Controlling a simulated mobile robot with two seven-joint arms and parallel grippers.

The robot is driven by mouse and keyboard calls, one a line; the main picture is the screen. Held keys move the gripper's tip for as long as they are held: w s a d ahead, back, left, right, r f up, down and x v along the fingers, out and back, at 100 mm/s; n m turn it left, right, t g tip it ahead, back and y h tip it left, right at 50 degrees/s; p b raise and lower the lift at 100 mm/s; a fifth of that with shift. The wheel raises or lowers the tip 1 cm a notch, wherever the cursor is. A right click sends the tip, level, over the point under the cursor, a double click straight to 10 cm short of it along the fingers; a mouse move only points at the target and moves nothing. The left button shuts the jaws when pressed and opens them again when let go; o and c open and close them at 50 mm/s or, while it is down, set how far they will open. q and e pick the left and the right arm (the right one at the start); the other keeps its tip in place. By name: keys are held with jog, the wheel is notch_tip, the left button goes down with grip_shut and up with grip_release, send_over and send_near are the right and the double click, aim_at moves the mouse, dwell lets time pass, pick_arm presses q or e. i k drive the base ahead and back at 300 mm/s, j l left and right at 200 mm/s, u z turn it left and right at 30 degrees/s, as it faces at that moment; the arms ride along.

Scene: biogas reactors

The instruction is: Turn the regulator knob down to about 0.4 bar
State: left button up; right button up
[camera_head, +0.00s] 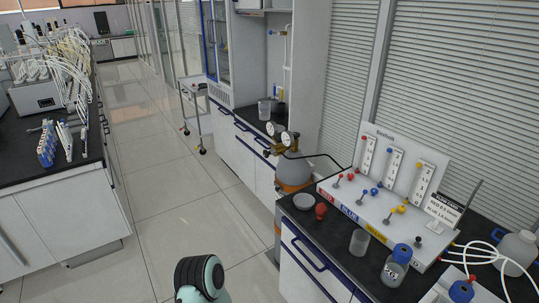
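A grey gas cylinder (293,169) with an orange band stands between the two right-hand benches. A brass regulator with two round gauges, one at the left (273,128) and one at the right (287,138), sits on top of it. The gauge readings are too small to make out. I cannot clearly tell the regulator knob from the other brass and dark fittings. A black hose runs right from the regulator toward the white panel. Neither gripper shows; only a black and mint-green part of my own arm appears at the bottom, well short of the cylinder.
The tiled floor (165,200) is clear up to the left bench.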

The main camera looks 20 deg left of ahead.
aim_at(266, 154)
jog(key=i+j, duration=0.2)
jog(key=i+j+z, duration=0.1)
jog(key=j, duration=0.35)
jog(key=i+j, duration=0.3)
jog(key=j+z, duration=0.05)
